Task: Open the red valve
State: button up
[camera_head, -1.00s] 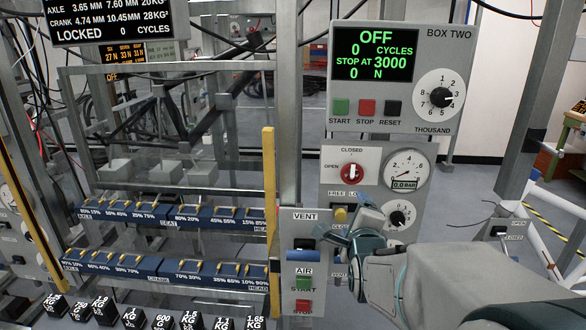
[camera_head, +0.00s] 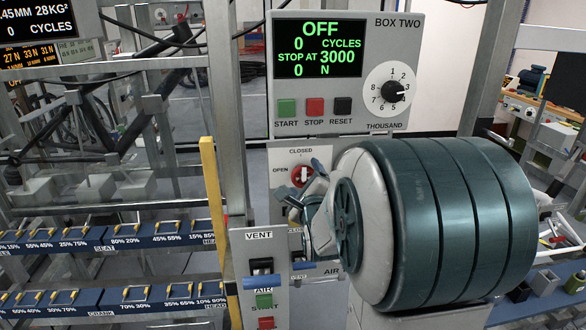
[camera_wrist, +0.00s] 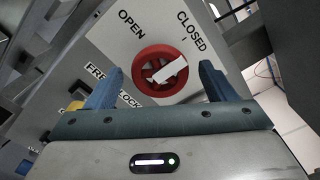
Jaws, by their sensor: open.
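The red valve (camera_wrist: 160,72) is a round knob with a white bar across it, on a pale panel marked OPEN and CLOSED. In the wrist view its white bar lies tilted, with its upper right end towards CLOSED. In the head view the red valve (camera_head: 301,175) is partly covered by my gripper (camera_head: 312,180). In the wrist view my gripper (camera_wrist: 155,85) is open, with one blue finger on each side of the valve. I cannot tell whether the fingers touch it. The pressure gauge and the lower panel are hidden behind my arm in the head view.
The BOX TWO panel (camera_head: 345,75) with its green display reading OFF stands just above the valve panel. A VENT and AIR switch box (camera_head: 262,280) is below left. A yellow upright post (camera_head: 214,215) and blue weight racks (camera_head: 140,235) stand further left.

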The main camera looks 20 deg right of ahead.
jog(key=shift+x, duration=0.9)
jog(key=shift+c, duration=0.4)
jog(key=c, duration=0.9)
